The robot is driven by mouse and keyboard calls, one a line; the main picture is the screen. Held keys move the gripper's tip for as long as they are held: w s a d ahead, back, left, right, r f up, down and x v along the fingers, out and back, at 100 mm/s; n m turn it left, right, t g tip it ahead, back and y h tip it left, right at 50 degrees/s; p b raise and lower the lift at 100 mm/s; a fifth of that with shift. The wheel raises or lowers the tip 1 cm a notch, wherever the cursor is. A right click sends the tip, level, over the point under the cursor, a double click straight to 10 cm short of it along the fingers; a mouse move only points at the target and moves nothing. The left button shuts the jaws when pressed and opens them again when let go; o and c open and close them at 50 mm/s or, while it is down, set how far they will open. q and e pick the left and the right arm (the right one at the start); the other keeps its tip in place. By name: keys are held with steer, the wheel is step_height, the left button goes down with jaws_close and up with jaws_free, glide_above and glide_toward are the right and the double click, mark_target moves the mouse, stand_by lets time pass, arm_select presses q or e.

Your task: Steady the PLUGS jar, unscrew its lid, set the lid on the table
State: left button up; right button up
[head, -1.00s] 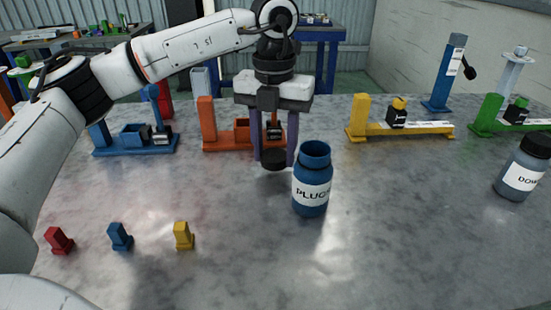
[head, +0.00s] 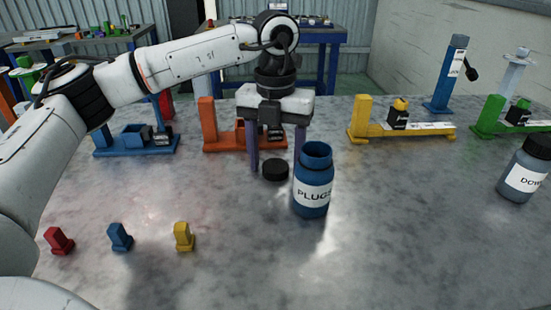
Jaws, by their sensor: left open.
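The blue PLUGS jar (head: 312,182) stands upright on the table (head: 240,262) with its mouth open and no lid on it. The black lid (head: 275,170) lies on the table just behind and left of the jar. My left gripper (head: 276,160) is above the lid, pointing down, its two purple fingers spread wide on either side of it. It is open and does not hold the lid. My right gripper is not in view.
A second jar with a black lid (head: 522,168) stands at the right edge. Red, blue and yellow (head: 183,237) small blocks stand at front left. Blue, orange, yellow (head: 400,128) and green fixtures line the back. The front middle is clear.

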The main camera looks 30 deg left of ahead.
mark_target(276, 166)
arm_select(q)
step_height(276, 166, up, 12)
steer(key=p, duration=0.1)
steer(key=shift+r, duration=0.15)
